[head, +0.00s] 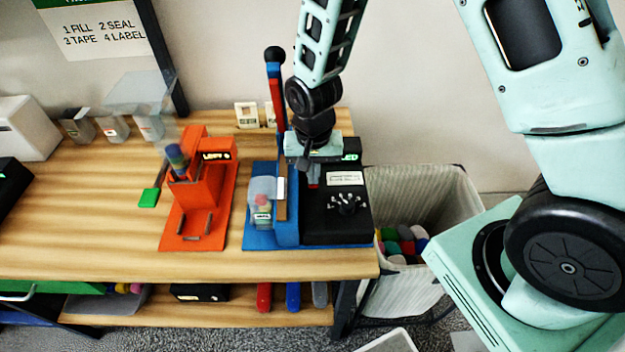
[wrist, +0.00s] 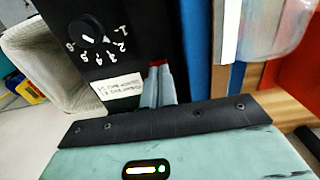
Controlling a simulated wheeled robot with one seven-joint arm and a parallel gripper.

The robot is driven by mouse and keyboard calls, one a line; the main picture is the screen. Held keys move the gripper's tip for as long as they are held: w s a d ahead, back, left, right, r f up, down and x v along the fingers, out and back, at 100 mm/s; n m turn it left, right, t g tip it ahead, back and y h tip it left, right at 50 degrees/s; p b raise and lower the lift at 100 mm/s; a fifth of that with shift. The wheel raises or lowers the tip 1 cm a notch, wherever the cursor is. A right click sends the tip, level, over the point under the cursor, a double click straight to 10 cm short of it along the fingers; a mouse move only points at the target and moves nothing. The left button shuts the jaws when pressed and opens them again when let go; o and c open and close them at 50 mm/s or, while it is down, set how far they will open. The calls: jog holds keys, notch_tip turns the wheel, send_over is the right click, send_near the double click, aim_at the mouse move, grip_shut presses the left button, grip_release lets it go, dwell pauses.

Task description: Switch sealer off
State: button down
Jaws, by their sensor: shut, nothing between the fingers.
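The sealer stands at the right end of the wooden table, with a blue base (head: 262,241) and a black control box (head: 325,228). The box has a numbered dial (head: 347,203), which also shows in the wrist view (wrist: 88,31), and a white label (head: 345,178). Green lit characters (head: 350,157) show at its back. A small red part, apparently the switch (wrist: 158,64), lies at my fingertips and is mostly hidden by them. My gripper (head: 314,182) points down over the box, shut and empty. I cannot tell whether the fingertips touch the red part.
The sealer's lever (head: 275,85) stands raised close left of my arm. A clear pouch (head: 262,205) is at the sealer's left side. An orange tape device (head: 195,205) stands further left. A fabric bin (head: 450,200) is right of the table.

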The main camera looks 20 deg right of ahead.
jog(key=shift+f, duration=0.35)
jog(key=shift+r, duration=0.1)
jog(key=shift+r+p, duration=2.7)
jog(key=shift+r, duration=0.8)
jog(key=s+a+r+n+b, duration=0.3)
jog(key=s+r+n, duration=0.2)
jog(key=s, duration=0.5)
jog(key=s+a+r+n+b, duration=0.3)
jog(key=s+r+n, duration=0.3)
jog(key=s, duration=0.4)
jog(key=shift+a+n+y+b, duration=0.15)
jog(key=shift+n+y+b, duration=0.25)
jog(key=shift+n, duration=0.3)
